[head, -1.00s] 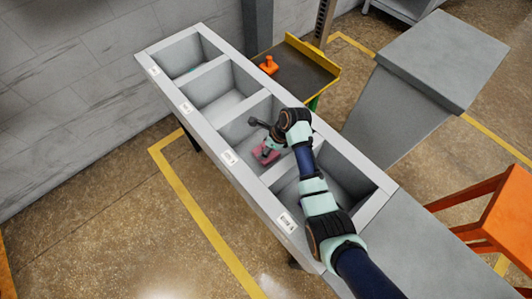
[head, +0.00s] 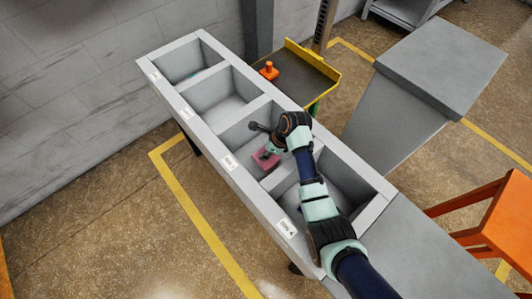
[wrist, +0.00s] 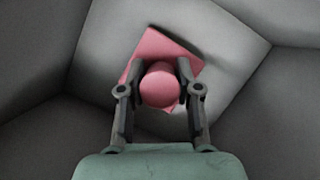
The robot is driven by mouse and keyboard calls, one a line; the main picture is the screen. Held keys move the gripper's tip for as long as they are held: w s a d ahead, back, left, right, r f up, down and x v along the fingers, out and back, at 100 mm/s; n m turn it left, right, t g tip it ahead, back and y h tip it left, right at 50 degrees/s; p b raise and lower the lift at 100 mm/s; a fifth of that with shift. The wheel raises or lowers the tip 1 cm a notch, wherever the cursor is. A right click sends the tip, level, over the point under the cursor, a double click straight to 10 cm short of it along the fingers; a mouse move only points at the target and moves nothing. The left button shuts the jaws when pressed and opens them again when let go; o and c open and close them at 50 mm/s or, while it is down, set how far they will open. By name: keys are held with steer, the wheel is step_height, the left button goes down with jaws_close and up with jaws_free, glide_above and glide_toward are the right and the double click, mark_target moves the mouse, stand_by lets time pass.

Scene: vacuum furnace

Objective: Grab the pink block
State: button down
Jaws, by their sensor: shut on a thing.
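The pink block (head: 266,159) is in the third compartment from the far end of the grey bin row (head: 213,136). In the wrist view the pink block (wrist: 172,47) has a square flat base and a round knob on top. My gripper (wrist: 160,82) is shut on the knob, with one finger on each side of it. In the head view my gripper (head: 271,149) reaches down into the compartment and partly hides the block. I cannot tell whether the block's base touches the compartment floor.
Compartment walls stand close around my gripper. The far compartment holds a small teal thing (head: 190,75), mostly hidden. An orange knobbed block (head: 269,70) lies on a dark tray table (head: 300,75) behind the bins. A grey block-shaped stand (head: 440,62) is at right.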

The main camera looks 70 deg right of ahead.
step_height(320, 180, up, 20)
steer(key=p, duration=0.7)
steer(key=shift+f, duration=0.25)
steer(key=shift+w+d, duration=0.1)
steer(key=shift+d, duration=0.05)
